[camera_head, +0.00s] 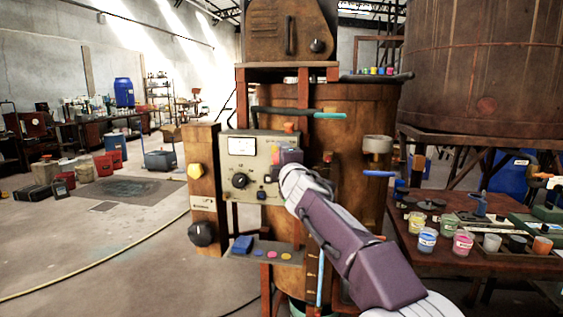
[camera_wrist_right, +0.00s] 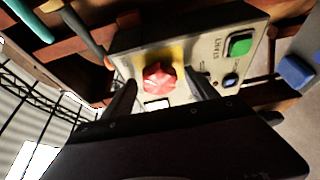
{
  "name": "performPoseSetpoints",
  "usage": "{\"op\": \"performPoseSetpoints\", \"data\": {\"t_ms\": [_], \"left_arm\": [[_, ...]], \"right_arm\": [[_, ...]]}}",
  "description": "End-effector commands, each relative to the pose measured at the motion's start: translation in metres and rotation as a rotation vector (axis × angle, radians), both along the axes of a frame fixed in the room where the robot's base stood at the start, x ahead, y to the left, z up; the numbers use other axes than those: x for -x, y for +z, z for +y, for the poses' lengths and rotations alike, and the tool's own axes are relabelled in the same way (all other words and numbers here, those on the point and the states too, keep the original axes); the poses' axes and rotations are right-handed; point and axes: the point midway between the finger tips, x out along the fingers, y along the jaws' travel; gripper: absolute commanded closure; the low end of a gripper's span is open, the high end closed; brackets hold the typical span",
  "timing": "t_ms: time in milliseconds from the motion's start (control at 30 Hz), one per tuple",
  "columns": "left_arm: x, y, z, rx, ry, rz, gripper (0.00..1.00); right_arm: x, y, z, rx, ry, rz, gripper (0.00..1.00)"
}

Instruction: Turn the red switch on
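The red switch (camera_wrist_right: 158,78) is a faceted red knob on a yellow patch of a pale control panel (camera_wrist_right: 208,58) in the right wrist view. My right gripper (camera_wrist_right: 160,92) is open, with one dark finger on each side of the knob. A gap shows between the knob and each finger; I cannot tell how deep the fingers reach. In the head view my right arm comes in from the lower right, and its hand (camera_head: 290,168) covers the right part of the control box (camera_head: 238,160), mostly hiding the switch. My left gripper is not in view.
A green button (camera_wrist_right: 240,45) and a small blue button (camera_wrist_right: 231,79) sit beside the switch. The box also has a dial gauge (camera_head: 242,146) and black knob (camera_head: 240,181). A small shelf (camera_head: 240,256) is below. A table with paint pots (camera_head: 427,239) stands right.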

Motion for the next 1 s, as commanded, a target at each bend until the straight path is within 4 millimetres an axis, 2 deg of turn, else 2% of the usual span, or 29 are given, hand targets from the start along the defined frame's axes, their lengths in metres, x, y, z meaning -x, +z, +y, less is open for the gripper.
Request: {"op": "performPoseSetpoints", "data": {"t_ms": [300, 367, 533, 700, 800, 1000], "left_arm": [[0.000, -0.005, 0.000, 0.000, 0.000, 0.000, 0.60], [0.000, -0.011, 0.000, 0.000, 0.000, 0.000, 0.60], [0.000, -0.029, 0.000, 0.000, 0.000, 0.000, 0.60], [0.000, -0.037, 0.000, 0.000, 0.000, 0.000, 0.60], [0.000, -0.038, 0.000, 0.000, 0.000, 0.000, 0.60], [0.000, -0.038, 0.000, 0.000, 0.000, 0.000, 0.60]], "right_arm": [[0.005, -0.001, 0.000, 0.001, 0.001, -0.002, 0.33], [0.013, -0.002, -0.001, 0.001, 0.001, -0.003, 0.33], [0.048, -0.004, -0.006, 0.000, 0.002, -0.004, 0.33], [0.079, -0.002, -0.010, 0.000, 0.002, -0.002, 0.33], [0.088, -0.001, -0.011, 0.000, 0.001, -0.001, 0.33], [0.090, -0.001, -0.012, 0.001, 0.000, 0.001, 0.33]]}}
